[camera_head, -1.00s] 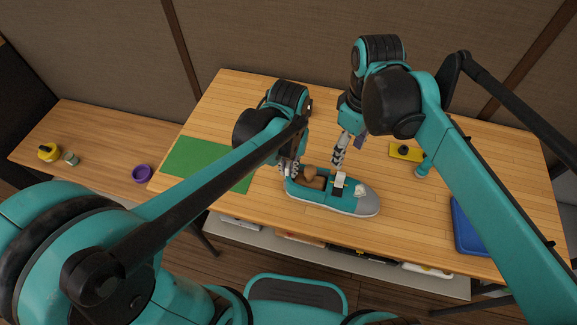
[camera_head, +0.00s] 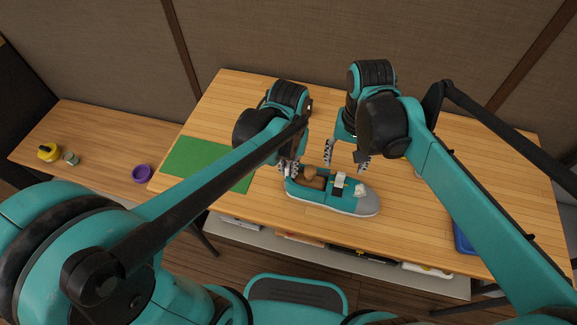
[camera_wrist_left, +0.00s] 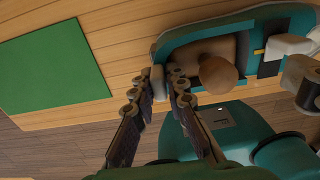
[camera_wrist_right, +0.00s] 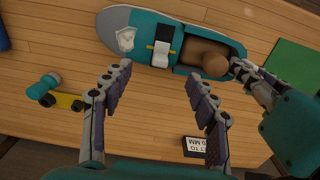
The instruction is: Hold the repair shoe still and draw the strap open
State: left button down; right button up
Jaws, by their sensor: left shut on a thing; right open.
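The teal shoe (camera_head: 362,209) with a grey toe lies on the table, toe to the right. It also shows in the right wrist view (camera_wrist_right: 228,47). A white strap (camera_head: 339,181) crosses its top, beside a yellow mark in the right wrist view (camera_wrist_right: 162,46). A brown last with a round knob (camera_wrist_right: 215,66) sits in the shoe's opening. My left gripper (camera_head: 290,170) is shut on the shoe's heel wall; its fingers also show in the left wrist view (camera_wrist_left: 167,78). My right gripper (camera_head: 346,158) is open and empty, fingers spread beside the strap on the far side of the shoe.
A green mat (camera_head: 205,160) lies left of the shoe. A blue tray (camera_head: 463,238) is at the right edge. A yellow tool with a teal knob (camera_wrist_right: 62,100) and a black lettered block (camera_wrist_right: 206,147) lie behind the shoe. A purple ring (camera_head: 142,173) is on the side table.

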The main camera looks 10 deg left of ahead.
aim_at(342, 173)
jog(key=shift+f, duration=3)
jog(key=c, duration=1.3)
